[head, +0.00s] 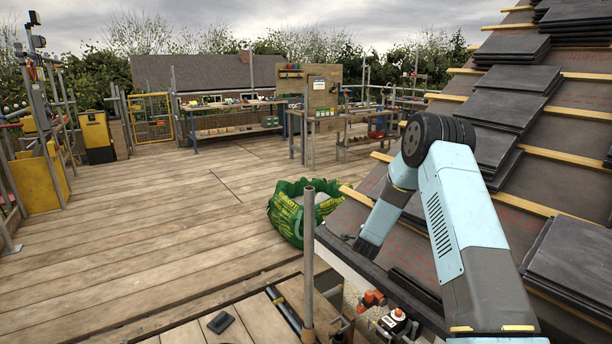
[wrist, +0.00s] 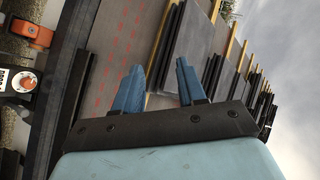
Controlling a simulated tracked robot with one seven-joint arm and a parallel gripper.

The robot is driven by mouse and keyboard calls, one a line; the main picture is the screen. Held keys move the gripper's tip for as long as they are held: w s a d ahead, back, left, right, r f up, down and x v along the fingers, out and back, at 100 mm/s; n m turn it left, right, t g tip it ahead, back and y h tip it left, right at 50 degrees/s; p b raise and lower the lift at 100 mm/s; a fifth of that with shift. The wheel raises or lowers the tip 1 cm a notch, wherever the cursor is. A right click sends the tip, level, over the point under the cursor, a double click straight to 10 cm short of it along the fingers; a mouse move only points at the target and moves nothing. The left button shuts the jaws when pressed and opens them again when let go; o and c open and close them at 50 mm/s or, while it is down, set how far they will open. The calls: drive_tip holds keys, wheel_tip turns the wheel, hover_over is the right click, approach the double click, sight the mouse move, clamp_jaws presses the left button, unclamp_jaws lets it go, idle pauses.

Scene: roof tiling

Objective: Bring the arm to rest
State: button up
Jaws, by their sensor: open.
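My arm (head: 445,205) rises from the lower right of the head view, bends at a dark joint and slopes down over the roof's lower edge. My gripper (head: 364,246) is at its lower end, small and partly hidden, close above the dark underlay near the eaves. In the wrist view my gripper (wrist: 159,75) shows two blue fingers apart, with nothing between them. The roof underlay (wrist: 120,45) with red print and stacked slates (wrist: 185,45) lie beyond the fingers. I cannot tell whether the fingertips touch the roof.
Stacks of dark slates (head: 502,97) lie on wooden battens (head: 567,157) up the roof. A green bag (head: 288,218) stands left of the eaves. A metal pole (head: 309,250) rises in front. Orange-and-white tools (head: 393,322) lie below the eaves. The plank deck (head: 150,235) at left is mostly clear.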

drive_tip(key=s+a+r+n+g+y, duration=0.1)
drive_tip(key=s+a+r+n, duration=0.2)
drive_tip(key=r, duration=0.5)
drive_tip(key=s+r+n+y, duration=0.2)
drive_tip(key=s+r, duration=0.3)
drive_tip(key=r, duration=0.3)
drive_tip(key=s+a+r+n+g+y, duration=0.1)
drive_tip(key=s+a+r+n, duration=0.2)
drive_tip(key=r, duration=0.6)
drive_tip(key=s+d+r+n+g, duration=0.1)
drive_tip(key=s+r+n, duration=0.1)
drive_tip(key=s+r, duration=0.45)
drive_tip(key=s+r+n+g, duration=0.1)
drive_tip(key=s+r+n, duration=0.2)
drive_tip(key=s, duration=0.7)
drive_tip(key=s+d+n+g, duration=0.1)
drive_tip(key=s+n, duration=0.1)
drive_tip(key=s, duration=1.3)
drive_tip(key=s+d+r+n+g, duration=0.1)
drive_tip(key=s+d+n+g, duration=0.1)
drive_tip(key=s, duration=1.3)
drive_tip(key=shift+s+d+r+n+g, duration=0.2)
drive_tip(key=shift+n+g, duration=0.1)
drive_tip(key=shift+n, duration=0.4)
